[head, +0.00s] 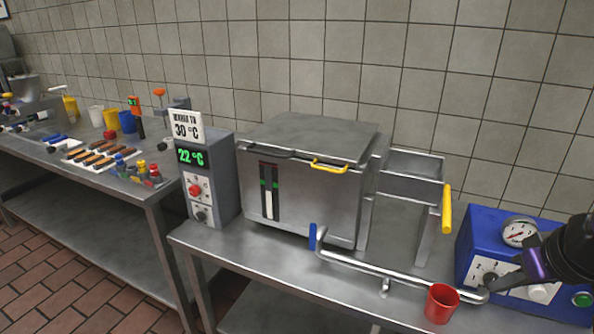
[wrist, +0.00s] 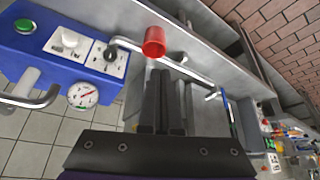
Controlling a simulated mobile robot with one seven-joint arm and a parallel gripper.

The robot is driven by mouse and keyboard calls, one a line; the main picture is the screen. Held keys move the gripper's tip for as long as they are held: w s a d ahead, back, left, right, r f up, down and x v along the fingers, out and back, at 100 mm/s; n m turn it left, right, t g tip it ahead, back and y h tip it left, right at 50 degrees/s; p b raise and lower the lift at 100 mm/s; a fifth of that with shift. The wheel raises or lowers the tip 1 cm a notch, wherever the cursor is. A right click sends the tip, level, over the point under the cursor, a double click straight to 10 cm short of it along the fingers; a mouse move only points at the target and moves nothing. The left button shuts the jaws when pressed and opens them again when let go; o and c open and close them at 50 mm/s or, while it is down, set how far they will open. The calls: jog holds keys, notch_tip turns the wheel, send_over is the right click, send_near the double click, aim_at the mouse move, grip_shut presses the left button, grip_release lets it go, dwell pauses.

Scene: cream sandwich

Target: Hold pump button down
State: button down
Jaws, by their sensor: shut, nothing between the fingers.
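The blue pump box (head: 486,232) stands at the right end of the table in the head view. It also fills the upper left of the wrist view (wrist: 40,65). Its front has a round green button (head: 582,299), seen in the wrist view too (wrist: 25,26), a white knob (wrist: 70,38) and a small black control on a white plate (wrist: 110,52). I cannot read which is labelled as the pump button. My gripper (head: 497,284) is shut and empty, in front of the box's left part. In the wrist view its fingers (wrist: 168,74) lie apart from the green button.
A red cup (head: 441,303) stands by the end of a metal pipe (head: 360,266), close to my fingers. A lidded steel vat (head: 300,190) with a yellow handle (head: 329,166) is to the left. A grey display unit (head: 205,180) reads 22 °C.

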jog(key=d+f, duration=0.5)
jog(key=d, duration=0.5)
jog(key=w+d+f, duration=0.1)
jog(key=d+f, duration=0.3)
jog(key=d, duration=0.7)
jog(key=w+d+f, duration=0.1)
jog(key=d+f, duration=0.4)
jog(key=d, duration=0.6)
jog(key=shift+w+f, duration=0.2)
jog(key=shift+f, duration=0.15)
dwell(2.4)
jog(key=shift+a, duration=0.1)
jog(key=s, duration=0.1)
jog(key=s+a, duration=0.1)
jog(key=s, duration=0.1)
jog(key=s+a, duration=0.1)
jog(key=shift+s+a, duration=0.15)
jog(key=shift+s, duration=0.1)
dwell(0.3)
